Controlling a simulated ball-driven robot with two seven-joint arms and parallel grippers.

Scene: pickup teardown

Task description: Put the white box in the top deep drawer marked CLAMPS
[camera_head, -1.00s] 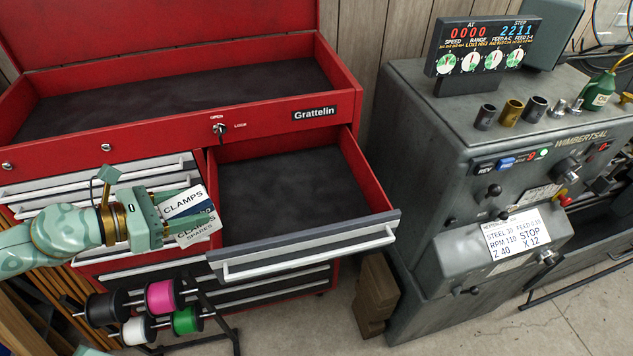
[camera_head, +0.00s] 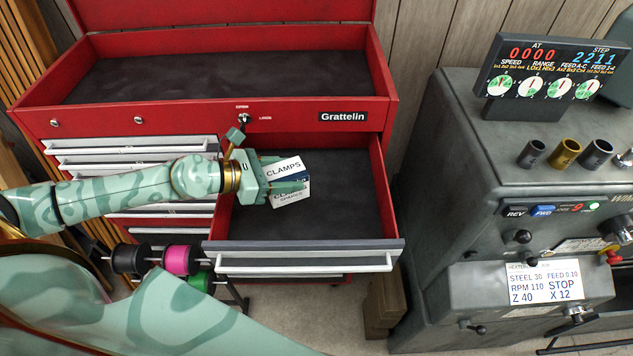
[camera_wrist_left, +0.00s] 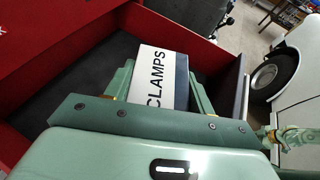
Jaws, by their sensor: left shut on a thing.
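The white box (camera_head: 285,167) has CLAMPS printed on its top and a dark blue band on its side. My left gripper (camera_head: 283,180) is shut on it. The box is over the left part of the open, empty top deep drawer (camera_head: 345,190); whether it touches the drawer floor I cannot tell. In the left wrist view the box (camera_wrist_left: 158,75) sits between the two fingers, with the dark drawer floor (camera_wrist_left: 85,85) beyond. My right gripper is not in view.
The red Grattelin chest (camera_head: 200,118) has an open, empty top tray. Wire spools (camera_head: 180,260) stand in front of the chest, below the arm. A grey machine (camera_head: 460,170) stands to the right. The drawer's middle and right are clear.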

